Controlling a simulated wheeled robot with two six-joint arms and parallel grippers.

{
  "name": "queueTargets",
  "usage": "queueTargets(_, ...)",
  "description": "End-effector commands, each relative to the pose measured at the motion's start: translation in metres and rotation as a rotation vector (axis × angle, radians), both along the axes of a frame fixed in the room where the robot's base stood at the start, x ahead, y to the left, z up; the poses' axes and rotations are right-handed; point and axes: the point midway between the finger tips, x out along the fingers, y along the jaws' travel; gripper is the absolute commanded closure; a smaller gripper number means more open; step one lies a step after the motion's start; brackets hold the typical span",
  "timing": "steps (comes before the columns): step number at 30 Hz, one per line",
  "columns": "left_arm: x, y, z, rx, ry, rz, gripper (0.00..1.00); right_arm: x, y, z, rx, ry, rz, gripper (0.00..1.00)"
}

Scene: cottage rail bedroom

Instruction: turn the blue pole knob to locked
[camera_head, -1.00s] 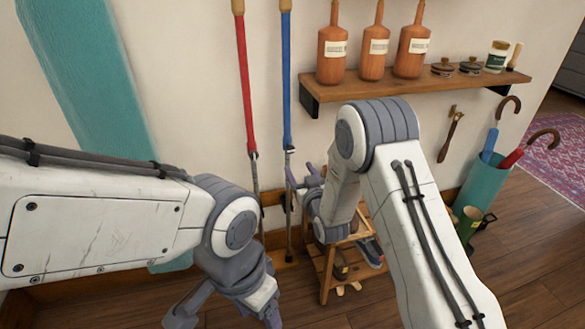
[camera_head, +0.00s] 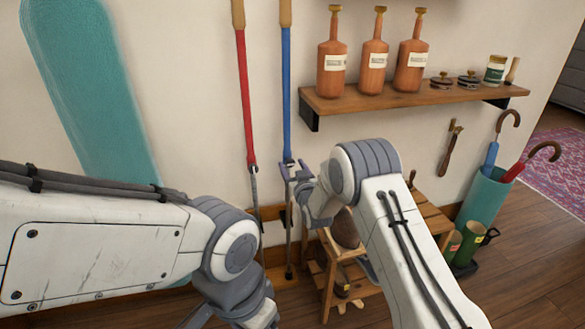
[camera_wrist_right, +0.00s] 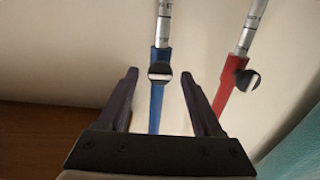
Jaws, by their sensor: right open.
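The blue pole (camera_head: 287,80) leans upright against the wall, with a metal lower shaft. In the right wrist view its small round knob (camera_wrist_right: 160,72), dark with a pale bar across its face, sits at the joint of blue tube and grey shaft. My right gripper (camera_head: 294,166) is open at the height of that joint. In the wrist view its fingers stand either side of the knob, the pole between them in the picture; contact cannot be told. My left gripper (camera_head: 228,317) is low at the bottom edge, largely cut off, its opening unclear.
A red pole (camera_head: 244,95) with a similar knob (camera_wrist_right: 247,80) stands just left of the blue one. A wall shelf (camera_head: 410,96) holds several bottles and jars. A small wooden rack (camera_head: 328,285) stands below, and a teal umbrella bin (camera_head: 484,198) at right.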

Motion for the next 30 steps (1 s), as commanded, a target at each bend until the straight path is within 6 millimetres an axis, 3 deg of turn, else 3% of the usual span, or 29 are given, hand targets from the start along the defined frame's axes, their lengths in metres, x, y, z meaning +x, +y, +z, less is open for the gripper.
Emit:
queueTargets(6, 0.0, 0.0, 0.0, 0.0, 0.0, 0.0, 0.33, 0.0003, 0.0002, 0.0002, 0.0, 0.0, 0.0, 0.33)
queueTargets(7, 0.0, 0.0, 0.0, 0.0, 0.0, 0.0, 0.33, 0.0003, 0.0002, 0.0003, 0.0, 0.0, 0.0, 0.4)
queueTargets(12, 0.0, 0.0, 0.0, 0.0, 0.0, 0.0, 0.33, 0.0002, 0.0001, 0.0004, 0.0, -0.001, 0.0, 1.0)
queueTargets(23, 0.0, 0.0, -0.0026, 0.0, 0.0, 0.0, 0.33, 0.0002, 0.0, 0.0001, 0.044, 0.01, 0.0, 1.0)
queueTargets(30, 0.0, 0.0, -0.0094, 0.0, 0.0, 0.0, 0.33, 0.0006, -0.0006, 0.0002, 0.186, 0.046, 0.001, 1.0)
